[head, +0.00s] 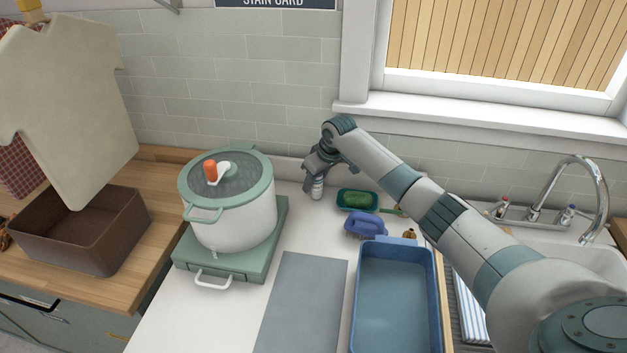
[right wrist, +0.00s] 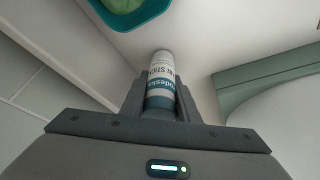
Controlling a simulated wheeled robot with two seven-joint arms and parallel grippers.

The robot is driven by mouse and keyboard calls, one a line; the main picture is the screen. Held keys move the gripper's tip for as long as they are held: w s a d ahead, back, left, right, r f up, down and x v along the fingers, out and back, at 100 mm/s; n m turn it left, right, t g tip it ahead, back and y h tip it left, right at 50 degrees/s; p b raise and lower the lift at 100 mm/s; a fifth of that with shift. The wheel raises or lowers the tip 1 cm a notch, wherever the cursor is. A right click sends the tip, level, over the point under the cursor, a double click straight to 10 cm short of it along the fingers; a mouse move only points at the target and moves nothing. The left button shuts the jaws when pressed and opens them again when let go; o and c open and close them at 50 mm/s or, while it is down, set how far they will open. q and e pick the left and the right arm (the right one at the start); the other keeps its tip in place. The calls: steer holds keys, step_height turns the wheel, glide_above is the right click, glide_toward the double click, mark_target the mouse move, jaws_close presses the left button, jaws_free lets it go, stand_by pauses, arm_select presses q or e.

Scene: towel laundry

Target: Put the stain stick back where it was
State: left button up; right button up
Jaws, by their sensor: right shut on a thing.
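The stain stick (head: 317,189) is a small white and teal labelled cylinder at the back of the white counter, between the pot and the soap dish. It also shows in the right wrist view (right wrist: 160,80), between the fingers. My right gripper (head: 314,180) is shut on it from above and behind. The stick looks upright, with its lower end at or close to the counter; I cannot tell if it touches. My left gripper is not in view.
A green-lidded pot (head: 235,215) on a green base (head: 190,254) stands left of the stick. A teal dish (head: 343,206) with a green soap, a purple brush (head: 365,224) and a blue basin (head: 398,300) lie to the right. A grey mat (head: 300,305) lies in front.

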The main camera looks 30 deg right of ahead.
steer(key=shift+f, duration=0.2)
steer(key=shift+f, duration=0.1)
steer(key=o, duration=1)
steer(key=shift+o, duration=0.2)
steer(key=b+v, duration=0.3)
steer(key=v, duration=0.9)
